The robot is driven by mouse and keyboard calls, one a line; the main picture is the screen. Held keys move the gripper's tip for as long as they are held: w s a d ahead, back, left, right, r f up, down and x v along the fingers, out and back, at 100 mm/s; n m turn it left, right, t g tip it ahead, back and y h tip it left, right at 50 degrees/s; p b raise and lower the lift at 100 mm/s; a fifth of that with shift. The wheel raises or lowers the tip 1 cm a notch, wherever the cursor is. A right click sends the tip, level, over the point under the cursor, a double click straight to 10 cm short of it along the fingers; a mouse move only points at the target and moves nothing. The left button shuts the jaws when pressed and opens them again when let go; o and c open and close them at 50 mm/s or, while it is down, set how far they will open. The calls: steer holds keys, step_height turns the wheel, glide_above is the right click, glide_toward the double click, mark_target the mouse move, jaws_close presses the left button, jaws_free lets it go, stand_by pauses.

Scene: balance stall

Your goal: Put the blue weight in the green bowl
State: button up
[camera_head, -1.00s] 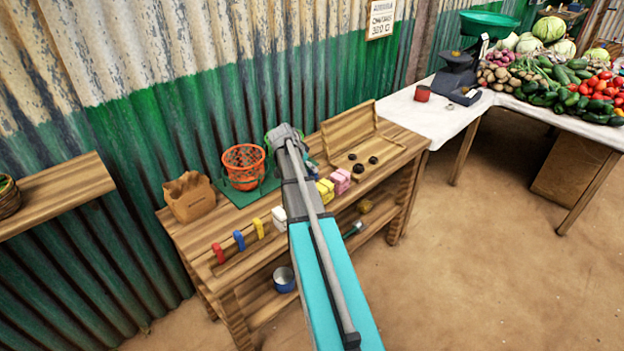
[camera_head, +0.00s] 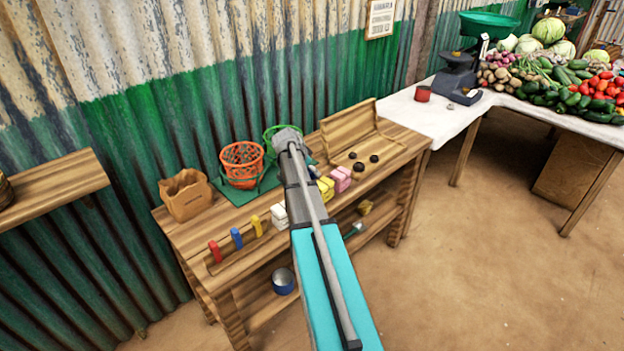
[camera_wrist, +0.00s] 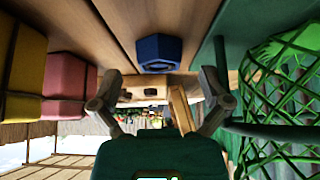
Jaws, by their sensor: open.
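The blue weight (camera_wrist: 158,52) is a dark blue, six-sided block on the wooden bench in the wrist view. It lies ahead of my open, empty gripper (camera_wrist: 159,80), between the lines of the two fingers and apart from them. The green bowl (camera_wrist: 285,105) is an open mesh basket close to the right finger in the wrist view. In the head view its green rim (camera_head: 267,133) shows behind my wrist, which hides most of it. My arm hides my fingers in the head view, and I cannot make out the blue weight clearly there.
An orange mesh bowl (camera_head: 242,163) stands left of the green one on a green mat. Pink blocks (camera_wrist: 68,85) and a yellow block (camera_wrist: 25,70) stand left of my gripper. A paper bag (camera_head: 187,196), dark round pieces (camera_head: 358,167) and upright coloured pieces (camera_head: 236,239) are on the bench.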

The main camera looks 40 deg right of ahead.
steer(key=shift+d+f+b, duration=0.3)
steer(key=shift+f, duration=0.25)
steer(key=shift+c, duration=0.2)
jaws_close()
stand_by(0.4)
steer(key=shift+r, duration=0.15)
step_height(320, 180, up, 3)
steer(key=p, duration=0.3)
steer(key=shift+f, duration=0.2)
steer(key=s+a+r+p, duration=0.7)
steer(key=s+r+p, duration=0.3)
steer(key=s, duration=0.1)
steer(key=shift+s+a, duration=0.3)
steer(key=shift+s, duration=0.05)
steer(key=shift+r, duration=0.1)
